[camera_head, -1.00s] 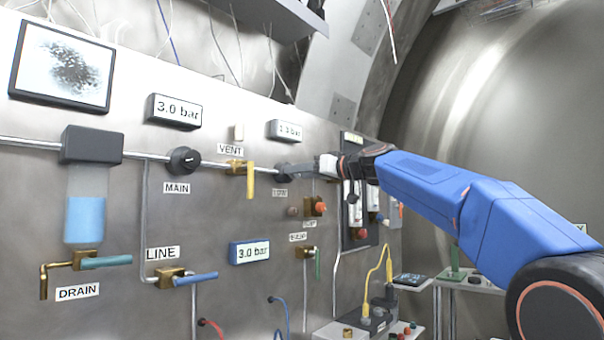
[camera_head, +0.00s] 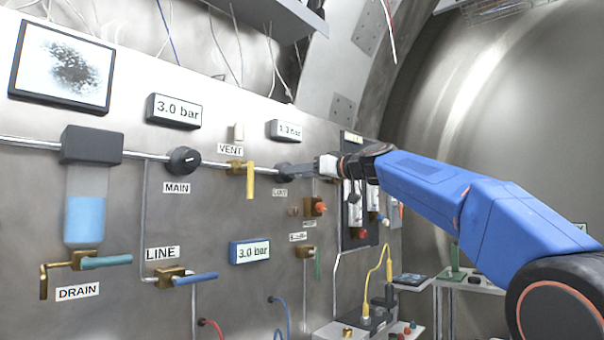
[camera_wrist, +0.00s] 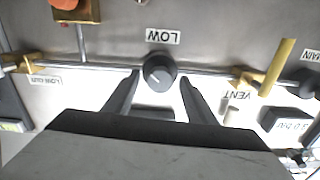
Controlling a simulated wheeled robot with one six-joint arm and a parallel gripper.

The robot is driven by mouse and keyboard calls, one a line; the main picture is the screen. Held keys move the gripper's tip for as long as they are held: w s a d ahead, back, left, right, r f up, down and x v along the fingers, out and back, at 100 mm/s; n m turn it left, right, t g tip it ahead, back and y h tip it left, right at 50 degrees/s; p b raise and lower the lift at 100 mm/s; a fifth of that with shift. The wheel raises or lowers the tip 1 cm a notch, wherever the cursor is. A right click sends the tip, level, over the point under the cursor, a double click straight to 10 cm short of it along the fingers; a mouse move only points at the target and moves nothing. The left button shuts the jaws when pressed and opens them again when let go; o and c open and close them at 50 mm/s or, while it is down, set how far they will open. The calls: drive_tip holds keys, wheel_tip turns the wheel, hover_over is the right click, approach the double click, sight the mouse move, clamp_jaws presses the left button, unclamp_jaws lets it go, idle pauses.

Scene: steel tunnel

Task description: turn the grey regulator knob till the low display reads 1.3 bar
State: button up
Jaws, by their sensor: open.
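The grey regulator knob (camera_wrist: 160,72) sits under the LOW label (camera_wrist: 163,36) in the wrist view, where the picture is upside down. My gripper (camera_wrist: 158,84) is open, with one finger on each side of the knob. I cannot tell whether the fingers touch it. In the head view my gripper (camera_head: 306,170) reaches the panel at the LOW knob (camera_head: 283,171) and partly covers it. The low display (camera_head: 286,130) above it seems to read 1.3 bar, but its digits are small and blurred.
The yellow VENT handle (camera_head: 250,180) hangs just left of the knob. The dark MAIN knob (camera_head: 184,160) is further left, under a display (camera_head: 174,111) reading 3.0 bar. A red-knobbed brass valve (camera_head: 315,207) is below my gripper. Another display (camera_head: 250,252) reads 3.0 bar.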

drive_tip(key=shift+d, duration=0.1)
drive_tip(key=v, duration=1.7)
drive_tip(key=shift+s+d, duration=0.1)
drive_tip(key=shift+s, duration=0.05)
drive_tip(key=shift+f, duration=0.1)
drive_tip(key=s+d+f+m+g+h, duration=0.2)
drive_tip(key=s+d+f, duration=0.4)
drive_tip(key=s+f, duration=0.7)
drive_tip(key=s+d+f+m+g+h, duration=0.2)
drive_tip(key=s+d+f+m+h, duration=0.2)
drive_tip(key=s+f, duration=1)
drive_tip(key=s+d+f+m+g+h, duration=0.2)
drive_tip(key=s+d+f+h, duration=0.6)
drive_tip(key=f, duration=2.4)
drive_tip(key=s+d+m, duration=0.1)
drive_tip(key=s+d, duration=0.1)
drive_tip(key=s, duration=0.3)
drive_tip(key=shift+f+m, duration=0.3)
drive_tip(key=shift+f, duration=0.05)
